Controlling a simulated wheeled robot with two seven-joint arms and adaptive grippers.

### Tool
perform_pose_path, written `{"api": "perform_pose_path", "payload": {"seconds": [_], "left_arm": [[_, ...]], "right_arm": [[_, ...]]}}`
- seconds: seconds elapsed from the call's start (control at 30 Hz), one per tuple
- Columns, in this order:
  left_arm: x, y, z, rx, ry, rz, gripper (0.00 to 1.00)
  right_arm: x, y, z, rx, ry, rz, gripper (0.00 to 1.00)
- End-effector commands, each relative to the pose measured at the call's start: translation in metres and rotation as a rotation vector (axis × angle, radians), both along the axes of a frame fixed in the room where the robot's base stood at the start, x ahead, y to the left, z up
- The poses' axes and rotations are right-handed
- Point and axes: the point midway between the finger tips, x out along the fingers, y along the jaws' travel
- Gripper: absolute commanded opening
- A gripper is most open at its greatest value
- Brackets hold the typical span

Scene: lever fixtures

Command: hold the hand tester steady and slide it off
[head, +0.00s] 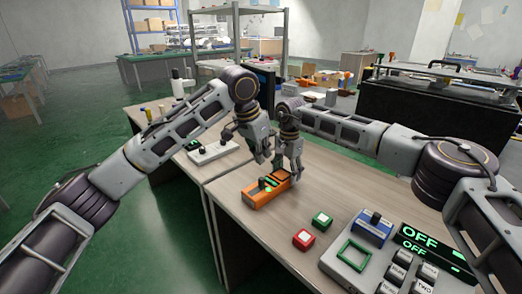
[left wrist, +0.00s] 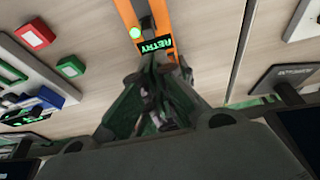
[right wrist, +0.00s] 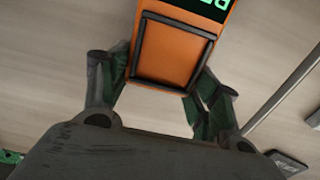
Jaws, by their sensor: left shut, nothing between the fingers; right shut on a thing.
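The orange hand tester (head: 258,198) lies on the table near its left edge, with green lights and a small dark part on top. In the left wrist view the tester (left wrist: 128,12) shows a "RETRY" display and a round green light. My right gripper (head: 291,174) is shut on the tester's far end; in the right wrist view its fingers lie along both sides of the orange body (right wrist: 170,52). My left gripper (head: 266,158) is shut and empty, fingertips together just above the tester beside the right gripper. Whether it touches the tester, I cannot tell.
A red block (head: 303,239) and a green block (head: 322,221) sit on the table to the right. Beyond them is a grey console (head: 338,264) with a blue piece (head: 372,229) and an "OFF" display (head: 425,243). A white lever fixture (head: 214,152) stands on the table behind.

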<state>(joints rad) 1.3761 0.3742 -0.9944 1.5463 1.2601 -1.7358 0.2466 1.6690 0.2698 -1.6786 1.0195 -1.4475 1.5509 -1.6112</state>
Motion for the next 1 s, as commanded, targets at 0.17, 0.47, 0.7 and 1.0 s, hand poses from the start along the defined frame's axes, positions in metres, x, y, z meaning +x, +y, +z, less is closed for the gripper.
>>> {"api": "perform_pose_path", "payload": {"seconds": [0.17,0.47,0.7,1.0], "left_arm": [[0.005,-0.005,-0.023,0.001,0.002,0.0,0.0],[0.014,-0.014,-0.056,0.0,0.001,0.001,0.0],[0.016,-0.017,-0.067,0.0,0.0,0.0,0.0],[0.017,-0.017,-0.068,0.0,0.0,0.0,0.0]], "right_arm": [[0.0,0.0,0.0,0.0,0.0,0.0,0.29],[0.0,0.0,0.0,0.0,0.0,0.0,0.29],[0.0,0.0,0.0,0.0,0.0,0.0,0.29],[0.0,0.0,0.0,0.0,0.0,0.0,0.29]]}}
